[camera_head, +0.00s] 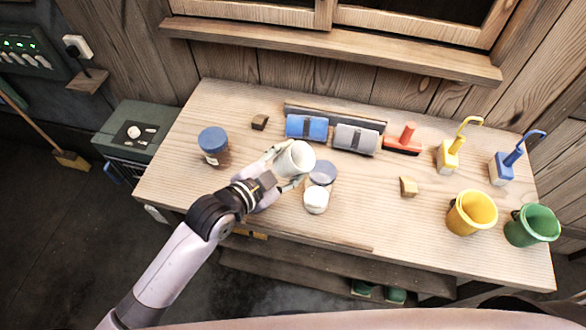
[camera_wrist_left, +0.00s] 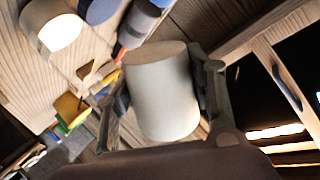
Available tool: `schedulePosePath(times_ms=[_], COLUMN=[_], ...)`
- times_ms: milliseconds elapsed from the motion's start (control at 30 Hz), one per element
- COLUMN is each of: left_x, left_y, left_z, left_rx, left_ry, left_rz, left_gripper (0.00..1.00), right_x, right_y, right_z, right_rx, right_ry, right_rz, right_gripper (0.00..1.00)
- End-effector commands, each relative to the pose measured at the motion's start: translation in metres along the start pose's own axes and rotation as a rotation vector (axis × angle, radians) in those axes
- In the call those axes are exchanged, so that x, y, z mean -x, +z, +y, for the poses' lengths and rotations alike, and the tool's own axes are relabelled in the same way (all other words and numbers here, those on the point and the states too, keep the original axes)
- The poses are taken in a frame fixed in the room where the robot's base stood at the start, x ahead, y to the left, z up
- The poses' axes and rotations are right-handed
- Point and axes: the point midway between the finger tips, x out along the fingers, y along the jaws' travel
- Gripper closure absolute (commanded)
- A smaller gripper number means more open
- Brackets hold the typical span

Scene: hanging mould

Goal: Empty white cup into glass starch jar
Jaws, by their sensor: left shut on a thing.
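The white cup (camera_head: 297,158) is between the fingers of my left gripper (camera_head: 286,168), which is shut on it above the workbench. In the left wrist view the cup (camera_wrist_left: 163,97) fills the middle, with a finger on each side. Its contents cannot be made out. Just right of the cup in the head view stands a small jar with a white top or filling (camera_head: 316,201), probably the glass starch jar; it seems to show at the upper left of the wrist view (camera_wrist_left: 50,24). My right gripper is not in view.
A grey-blue round lid or jar top (camera_head: 322,172) is right behind the white-topped jar. A blue-lidded brown jar (camera_head: 214,146) stands left. Yellow (camera_head: 472,212) and green (camera_head: 533,225) buckets stand right. The front-middle bench is clear.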

Motion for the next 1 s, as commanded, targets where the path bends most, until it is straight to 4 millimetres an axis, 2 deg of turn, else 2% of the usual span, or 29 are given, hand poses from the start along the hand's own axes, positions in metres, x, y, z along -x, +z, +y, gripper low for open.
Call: schedulePosePath(times_ms=[33,300,600,800,1000], left_x=[-0.001,0.003,0.007,0.01,0.013], left_y=[0.005,0.007,0.008,0.008,0.006], left_z=[0.001,-0.007,-0.014,-0.02,-0.024], left_rx=[0.029,0.2,0.387,0.495,0.552], left_ry=[-0.001,0.01,0.022,0.028,0.032], left_rz=[0.019,0.111,0.214,0.272,0.303], left_gripper=[0.81,0.81,0.81,0.81,0.81], right_x=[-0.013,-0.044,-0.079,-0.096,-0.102], right_y=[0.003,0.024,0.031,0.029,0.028], right_z=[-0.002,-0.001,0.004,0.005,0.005], right_rx=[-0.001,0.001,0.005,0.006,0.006], right_ry=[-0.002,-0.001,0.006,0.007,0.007], right_rz=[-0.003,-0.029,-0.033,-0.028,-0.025], right_gripper=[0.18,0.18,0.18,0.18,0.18])
